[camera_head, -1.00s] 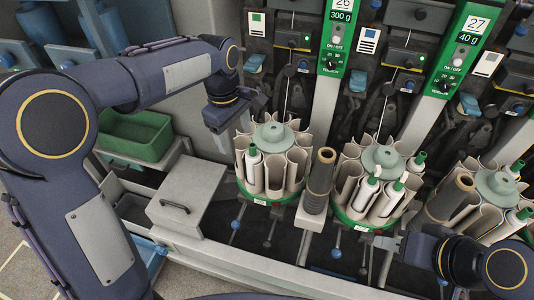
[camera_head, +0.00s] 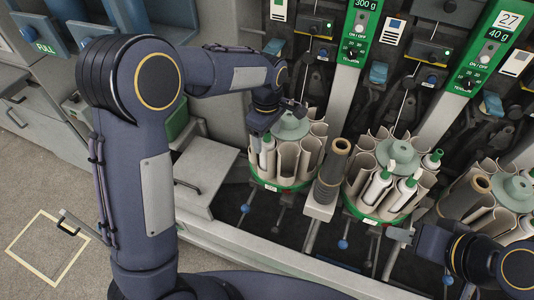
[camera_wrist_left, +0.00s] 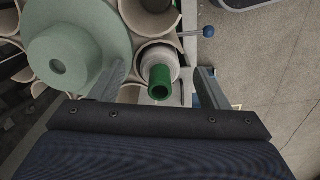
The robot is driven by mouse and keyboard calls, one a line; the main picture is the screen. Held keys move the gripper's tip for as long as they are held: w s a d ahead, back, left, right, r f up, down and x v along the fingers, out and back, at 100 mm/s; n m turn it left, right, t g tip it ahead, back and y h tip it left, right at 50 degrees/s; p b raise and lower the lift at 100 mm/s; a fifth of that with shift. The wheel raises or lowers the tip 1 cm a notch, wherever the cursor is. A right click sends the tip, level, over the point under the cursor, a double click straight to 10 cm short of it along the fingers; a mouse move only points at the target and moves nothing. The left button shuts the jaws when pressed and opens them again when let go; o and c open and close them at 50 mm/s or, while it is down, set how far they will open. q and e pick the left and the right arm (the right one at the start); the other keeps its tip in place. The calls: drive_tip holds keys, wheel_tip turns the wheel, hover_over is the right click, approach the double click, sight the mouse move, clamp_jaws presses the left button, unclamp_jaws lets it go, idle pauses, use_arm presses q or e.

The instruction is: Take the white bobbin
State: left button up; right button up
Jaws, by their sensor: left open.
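A white bobbin with a green tip (camera_head: 267,155) stands in a beige pocket at the front left of the left carousel (camera_head: 283,185). In the left wrist view the bobbin (camera_wrist_left: 162,62) is seen from above, green end toward the camera. My left gripper (camera_head: 262,122) is just above it. In the left wrist view its two fingers (camera_wrist_left: 162,78) are open, one on each side of the bobbin, with gaps visible. My right gripper (camera_head: 400,236) is low at the right, in front of the middle carousel; its finger opening is not clear.
The middle carousel (camera_head: 365,213) holds several white bobbins with green tips. A brown-wrapped tube (camera_head: 333,167) stands between the two carousels. A green cone hub (camera_wrist_left: 75,55) is close beside the left finger in the wrist view. A grey box (camera_head: 205,178) is left of the left carousel.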

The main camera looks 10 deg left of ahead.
use_arm(q)
drive_tip(key=c, duration=1)
drive_tip(key=shift+o, duration=0.2)
drive_tip(key=shift+r, duration=0.15)
